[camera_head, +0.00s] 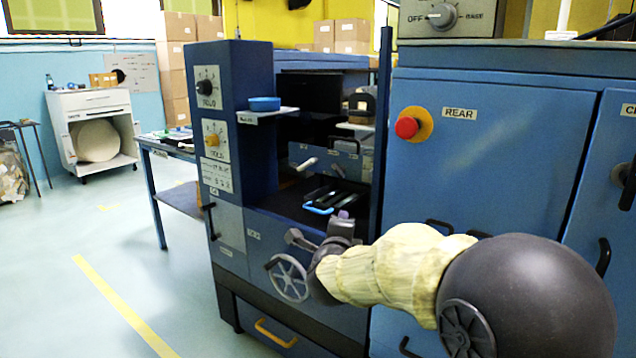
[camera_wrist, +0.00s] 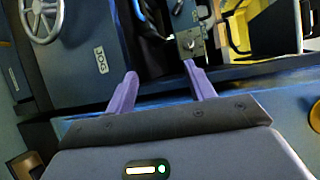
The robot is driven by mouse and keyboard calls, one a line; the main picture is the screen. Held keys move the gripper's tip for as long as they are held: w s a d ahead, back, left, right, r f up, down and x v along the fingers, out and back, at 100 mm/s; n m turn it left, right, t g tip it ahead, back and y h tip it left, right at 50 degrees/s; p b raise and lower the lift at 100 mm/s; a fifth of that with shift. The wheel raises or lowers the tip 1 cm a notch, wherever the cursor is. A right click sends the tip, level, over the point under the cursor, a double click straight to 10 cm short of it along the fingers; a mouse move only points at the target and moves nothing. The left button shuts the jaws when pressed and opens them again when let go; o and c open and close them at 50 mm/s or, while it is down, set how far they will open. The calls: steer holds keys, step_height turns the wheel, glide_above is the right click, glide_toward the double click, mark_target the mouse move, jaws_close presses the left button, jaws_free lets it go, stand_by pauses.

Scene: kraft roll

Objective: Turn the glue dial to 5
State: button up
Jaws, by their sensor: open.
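Two dials sit one above the other on the front of a blue column in the head view. The lower one has a yellow knob (camera_head: 212,140) on a white plate. Their labels and scales are too small to read surely, so I cannot tell which is the glue dial. My gripper (camera_wrist: 160,70) is open and empty in the wrist view, with two purple fingers apart. In the head view it is to the right of and below both dials, near the handwheel (camera_head: 290,278). No dial shows in the wrist view.
A grey box with another knob (camera_head: 441,16) stands at upper right. A red stop button (camera_head: 406,127) is on the blue cabinet marked REAR. A small shelf with a blue roll (camera_head: 264,104) juts from the column. Open floor (camera_head: 90,240) lies at left.

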steer(key=s+d+f+n+g+y+p, duration=0.1)
steer(key=s+d+f+n+g+p, duration=0.3)
steer(key=s+n, duration=0.4)
steer(key=s+d+f+n+g+p, duration=0.1)
steer(key=s+d+f+n+g, duration=0.35)
steer(key=s, duration=0.65)
steer(key=s+d+f+n+g+y+p, duration=0.1)
steer(key=s+d+f+n+g+p, duration=0.15)
steer(key=s+f+n+g, duration=0.45)
step_height(320, 180, up, 39)
steer(key=s+n+t+p, duration=0.1)
steer(key=t+p, duration=0.1)
steer(key=p, duration=3.5)
steer(key=shift+s+a+p, duration=0.2)
steer(key=shift+s+p, duration=0.05)
steer(key=shift+p, duration=0.1)
